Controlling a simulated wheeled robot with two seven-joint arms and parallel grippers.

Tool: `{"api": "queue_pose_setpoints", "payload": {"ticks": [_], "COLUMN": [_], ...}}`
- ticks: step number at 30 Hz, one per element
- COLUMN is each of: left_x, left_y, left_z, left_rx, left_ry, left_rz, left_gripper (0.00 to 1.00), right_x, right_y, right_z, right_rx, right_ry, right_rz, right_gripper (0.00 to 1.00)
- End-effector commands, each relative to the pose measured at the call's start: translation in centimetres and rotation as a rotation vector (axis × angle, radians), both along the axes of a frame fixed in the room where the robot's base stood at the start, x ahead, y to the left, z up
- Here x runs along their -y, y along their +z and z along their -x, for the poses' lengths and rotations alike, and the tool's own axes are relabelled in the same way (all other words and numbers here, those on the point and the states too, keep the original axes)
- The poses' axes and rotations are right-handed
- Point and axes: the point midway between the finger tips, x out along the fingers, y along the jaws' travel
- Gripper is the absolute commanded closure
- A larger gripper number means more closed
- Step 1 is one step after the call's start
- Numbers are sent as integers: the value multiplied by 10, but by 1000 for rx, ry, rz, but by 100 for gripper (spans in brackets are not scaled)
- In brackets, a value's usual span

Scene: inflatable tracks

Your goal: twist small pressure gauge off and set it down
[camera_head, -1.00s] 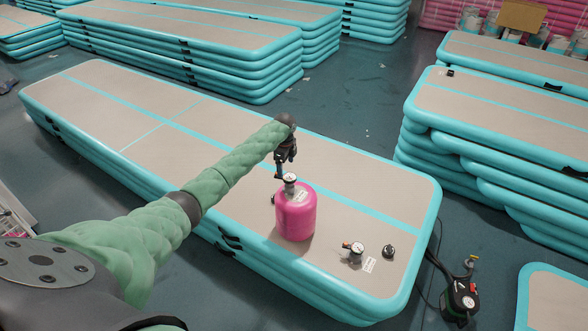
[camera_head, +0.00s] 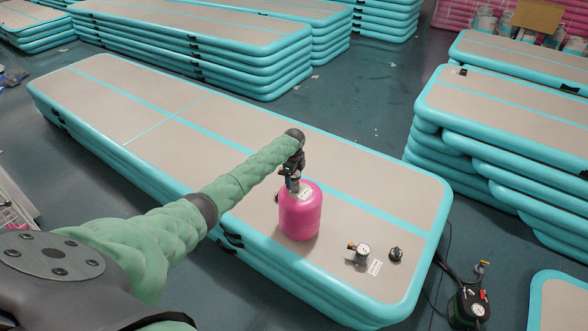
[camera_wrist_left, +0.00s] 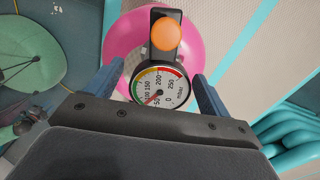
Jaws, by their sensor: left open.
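A round pressure gauge (camera_wrist_left: 160,87) with a white dial and a coloured scale sits at the top of a pink cylinder (camera_head: 300,213), which stands upright on the mat. In the wrist view the pink cylinder (camera_wrist_left: 195,42) shows behind the gauge. A black bar with an orange round cap (camera_wrist_left: 166,35) extends beyond the gauge. My left gripper (camera_head: 293,184) is over the cylinder's top and hides most of the gauge in the head view. Its open fingers (camera_wrist_left: 158,82) stand on either side of the gauge, with visible gaps. My right gripper is not in view.
The beige and turquoise inflatable mat (camera_head: 190,125) is mostly bare. Another gauge fitting (camera_head: 359,253), a black round part (camera_head: 395,254) and a white label (camera_head: 375,267) lie right of the cylinder. A pump (camera_head: 470,305) stands on the floor beyond the mat's right end.

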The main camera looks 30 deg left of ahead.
Motion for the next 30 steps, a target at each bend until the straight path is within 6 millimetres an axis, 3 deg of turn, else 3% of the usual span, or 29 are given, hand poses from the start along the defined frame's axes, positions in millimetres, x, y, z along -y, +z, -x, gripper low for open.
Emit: {"api": "queue_pose_setpoints", "payload": {"ticks": [8, 17, 18, 26, 30], "left_x": [0, 0, 0, 0, 0], "left_y": [-24, -27, -27, -27, -26], "left_z": [0, 0, 0, 0, 0], "left_rx": [-1, 0, 0, 0, 0], "left_ry": [0, 0, 0, 0, 20], "left_rz": [1, 1, 0, 0, 1], "left_gripper": [19, 19, 21, 71, 71], "right_x": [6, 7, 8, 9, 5], "right_y": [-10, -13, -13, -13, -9], "right_z": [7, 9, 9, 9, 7], "right_rx": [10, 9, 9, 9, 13], "right_ry": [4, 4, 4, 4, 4], "right_rz": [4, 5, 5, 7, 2], "right_gripper": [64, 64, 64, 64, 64]}}
